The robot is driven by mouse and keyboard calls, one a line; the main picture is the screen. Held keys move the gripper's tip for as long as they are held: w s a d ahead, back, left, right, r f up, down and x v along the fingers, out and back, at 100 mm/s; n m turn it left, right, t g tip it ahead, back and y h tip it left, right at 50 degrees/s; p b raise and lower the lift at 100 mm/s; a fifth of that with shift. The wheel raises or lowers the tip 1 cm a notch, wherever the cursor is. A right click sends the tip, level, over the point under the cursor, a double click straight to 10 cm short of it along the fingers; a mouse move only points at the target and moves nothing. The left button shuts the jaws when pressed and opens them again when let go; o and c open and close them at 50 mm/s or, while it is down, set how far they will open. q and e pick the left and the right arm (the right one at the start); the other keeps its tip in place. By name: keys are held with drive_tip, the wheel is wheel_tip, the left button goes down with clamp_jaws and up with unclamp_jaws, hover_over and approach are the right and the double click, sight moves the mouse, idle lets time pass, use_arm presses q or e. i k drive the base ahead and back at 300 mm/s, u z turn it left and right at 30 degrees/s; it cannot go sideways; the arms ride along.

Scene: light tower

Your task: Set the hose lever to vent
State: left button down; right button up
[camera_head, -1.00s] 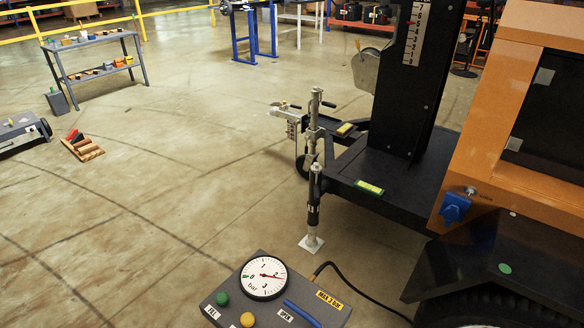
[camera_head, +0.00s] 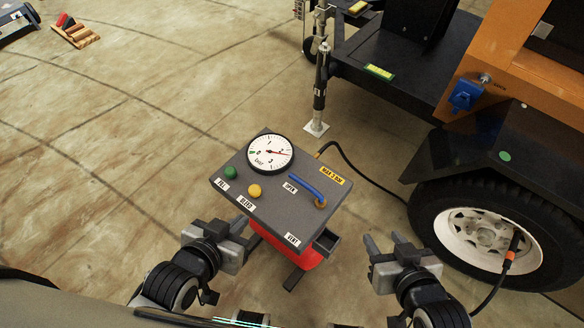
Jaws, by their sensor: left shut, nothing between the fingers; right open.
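The hose lever (camera_head: 306,189) is a blue bar on the grey control box (camera_head: 262,220). Its pivot is at the right, and its free end points up-left, just above the OPEN label (camera_head: 291,187). The VENT label (camera_head: 293,239) is near the box's front edge. My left gripper (camera_head: 232,226) is shut and empty at the box's front-left edge. My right gripper (camera_head: 384,244) is open and empty, to the right of the box and apart from it.
The box carries a round bar gauge (camera_head: 270,153), a green button (camera_head: 231,172) and a yellow button (camera_head: 255,191). A black hose (camera_head: 365,172) runs from it toward the trailer wheel (camera_head: 490,240). The trailer jack (camera_head: 319,90) stands behind.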

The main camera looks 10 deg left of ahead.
sight(312, 190)
drive_tip(key=u, duration=1.55)
drive_tip(key=k, duration=0.8)
drive_tip(key=z, duration=1.85)
